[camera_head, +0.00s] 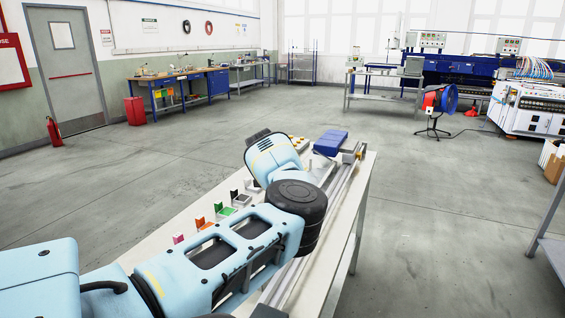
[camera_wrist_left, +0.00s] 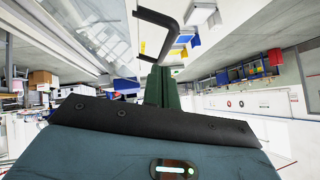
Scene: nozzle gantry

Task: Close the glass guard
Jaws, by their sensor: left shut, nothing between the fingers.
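My left arm, light blue, reaches over a white bench (camera_head: 350,235) in the head view; its gripper fingers are hidden there behind the wrist. In the left wrist view my left gripper (camera_wrist_left: 161,70) is shut and empty, its dark fingers pressed together. A black U-shaped handle (camera_wrist_left: 172,30) is just beyond the fingertips; I cannot tell whether they touch. A pale, see-through panel (camera_wrist_left: 85,30) at upper left looks like the glass guard. How far open it is cannot be told. My right gripper is out of view.
Metal rails (camera_head: 342,190) run along the bench, with a blue block (camera_head: 331,142) at the far end. Small coloured holders (camera_head: 203,223) line the left edge. A fan (camera_head: 440,100) stands beyond. Open floor lies on both sides.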

